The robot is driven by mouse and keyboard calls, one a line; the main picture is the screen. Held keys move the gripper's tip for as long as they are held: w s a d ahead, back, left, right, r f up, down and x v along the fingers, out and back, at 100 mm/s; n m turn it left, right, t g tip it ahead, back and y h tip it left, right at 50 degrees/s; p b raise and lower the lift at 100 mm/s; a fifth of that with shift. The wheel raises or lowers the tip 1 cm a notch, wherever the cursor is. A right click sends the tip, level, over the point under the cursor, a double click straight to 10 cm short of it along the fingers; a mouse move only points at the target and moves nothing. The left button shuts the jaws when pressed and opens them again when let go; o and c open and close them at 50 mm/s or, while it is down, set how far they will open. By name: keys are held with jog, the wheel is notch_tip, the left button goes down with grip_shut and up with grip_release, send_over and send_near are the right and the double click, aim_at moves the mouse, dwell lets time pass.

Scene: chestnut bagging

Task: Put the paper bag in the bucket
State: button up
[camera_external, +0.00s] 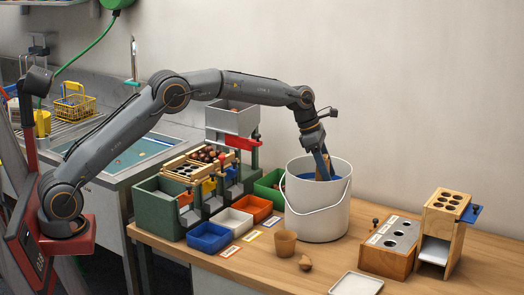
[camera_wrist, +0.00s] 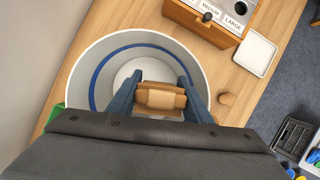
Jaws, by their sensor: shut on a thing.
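The paper bag (camera_wrist: 160,98) is brown and sits between the two blue fingers of my gripper (camera_wrist: 155,92) in the wrist view. In the external view my gripper (camera_external: 323,166) points down into the mouth of the white bucket (camera_external: 318,211), and only a small part of the bag (camera_external: 325,172) shows there. The bucket's rim (camera_wrist: 82,66) surrounds the bag and fingers in the wrist view, with a blue band on its inner wall. My gripper is shut on the bag. The bag's lower part is hidden, so I cannot tell whether it touches the bucket's bottom.
A small brown cup (camera_external: 285,244) and a chestnut-like piece (camera_external: 305,263) are in front of the bucket. A white tray (camera_external: 356,284) and wooden gauge boxes (camera_external: 390,246) stand to the right. Coloured bins (camera_external: 209,237) and a sorting rack stand to the left.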

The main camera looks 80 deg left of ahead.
jog(key=shift+n, duration=0.3)
jog(key=f, duration=0.1)
jog(key=w+a+f+b, duration=0.1)
jog(key=f, duration=0.1)
jog(key=f+b, duration=0.1)
jog(key=f, duration=0.1)
jog(key=shift+w+a+f, duration=0.1)
jog(key=shift+w+a, duration=0.1)
jog(key=shift+a, duration=0.05)
notch_tip(320, 180, down, 10)
jog(key=shift+r+p, duration=0.1)
jog(key=shift+p, duration=0.5)
jog(key=o, duration=1.2)
jog(key=shift+c, duration=0.2)
jog(key=b+v, duration=0.1)
jog(key=v, duration=1.1)
jog(key=shift+s, duration=0.1)
